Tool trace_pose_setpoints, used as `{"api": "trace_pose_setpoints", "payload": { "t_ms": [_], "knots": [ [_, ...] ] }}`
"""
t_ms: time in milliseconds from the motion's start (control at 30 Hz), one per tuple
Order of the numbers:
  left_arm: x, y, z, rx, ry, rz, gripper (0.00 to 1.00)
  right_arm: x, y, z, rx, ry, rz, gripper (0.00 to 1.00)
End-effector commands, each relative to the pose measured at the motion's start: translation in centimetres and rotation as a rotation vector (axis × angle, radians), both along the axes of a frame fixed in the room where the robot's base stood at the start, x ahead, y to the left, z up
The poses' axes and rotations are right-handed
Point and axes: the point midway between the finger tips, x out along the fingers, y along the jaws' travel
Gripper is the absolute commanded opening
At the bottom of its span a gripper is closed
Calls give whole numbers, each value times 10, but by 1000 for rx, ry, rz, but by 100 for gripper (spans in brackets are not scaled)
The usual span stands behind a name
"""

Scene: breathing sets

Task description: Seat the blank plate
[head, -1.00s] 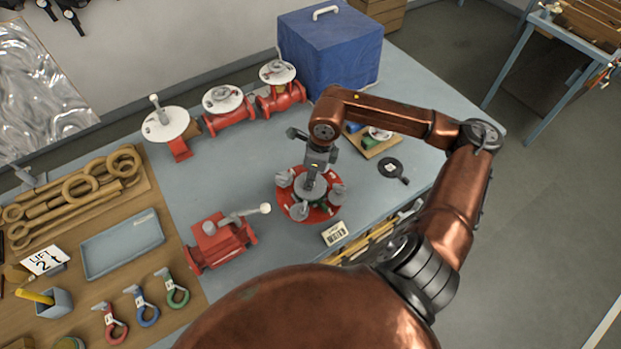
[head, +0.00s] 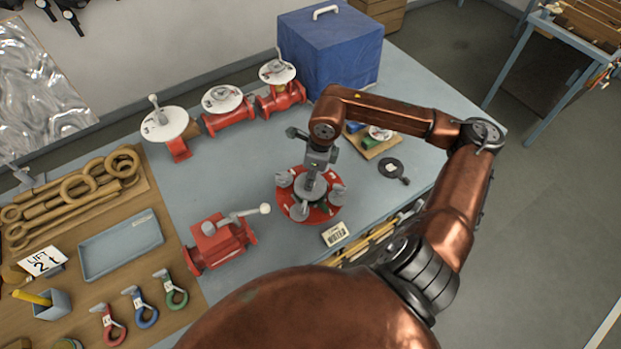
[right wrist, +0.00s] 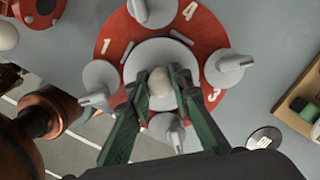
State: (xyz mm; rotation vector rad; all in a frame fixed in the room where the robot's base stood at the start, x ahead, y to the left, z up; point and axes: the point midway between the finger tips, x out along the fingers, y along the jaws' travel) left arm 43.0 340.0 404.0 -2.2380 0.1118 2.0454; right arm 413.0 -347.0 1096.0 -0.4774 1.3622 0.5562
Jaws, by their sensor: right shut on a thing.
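A round grey plate with a pale ball knob, seemingly the blank plate (head: 309,190), is over the middle of a red numbered flange (head: 325,213). In the right wrist view the plate (right wrist: 150,53) looks roughly centred among several grey clamps on the red flange (right wrist: 115,35). I cannot tell whether it lies flush. My right gripper (head: 313,172) points down at it from above. In the right wrist view my right gripper (right wrist: 161,84) has its green fingers shut on the pale knob (right wrist: 160,82). My left gripper is not in view.
A black disc with a tail (head: 391,169) lies right of the flange, with a small labelled block (head: 335,234) in front. A red valve body (head: 218,242) stands left. A blue box (head: 330,55) and several red valves stand behind. Bare bench lies between.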

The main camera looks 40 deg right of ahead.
Motion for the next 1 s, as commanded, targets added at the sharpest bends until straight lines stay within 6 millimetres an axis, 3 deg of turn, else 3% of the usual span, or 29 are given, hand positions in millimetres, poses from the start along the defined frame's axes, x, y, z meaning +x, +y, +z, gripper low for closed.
{"api": "trace_pose_setpoints", "payload": {
  "t_ms": [1000],
  "knots": [
    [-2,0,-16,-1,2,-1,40,0,0,-17,1,-1,0,0]
  ]
}}
